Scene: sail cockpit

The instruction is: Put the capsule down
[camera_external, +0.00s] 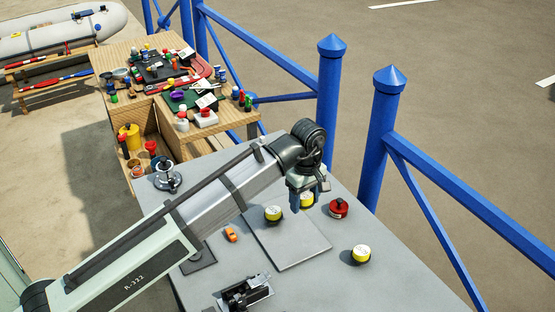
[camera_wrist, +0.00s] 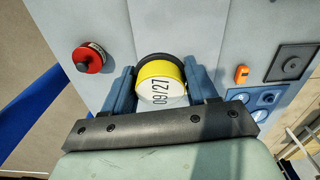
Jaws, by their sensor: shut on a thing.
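A yellow capsule with a black rim and a white face marked 09/27 (camera_wrist: 163,92) sits between the two fingers of my gripper (camera_wrist: 160,72) in the wrist view. The fingers are shut on its sides. In the external view my gripper (camera_external: 308,192) points down at the far part of the grey table, with the held capsule (camera_external: 307,201) partly hidden by the fingers. I cannot tell whether its base touches the surface. Two similar yellow capsules stand apart, one on the raised grey panel (camera_external: 273,213) and one toward the right of the table (camera_external: 361,254).
A red round item (camera_external: 339,208) stands just right of my gripper. An orange piece (camera_external: 231,234) lies left of the grey panel (camera_external: 290,248). A black device (camera_external: 245,293) is at the front and a metal winch (camera_external: 167,179) at the back left. Blue railing posts (camera_external: 380,150) stand behind.

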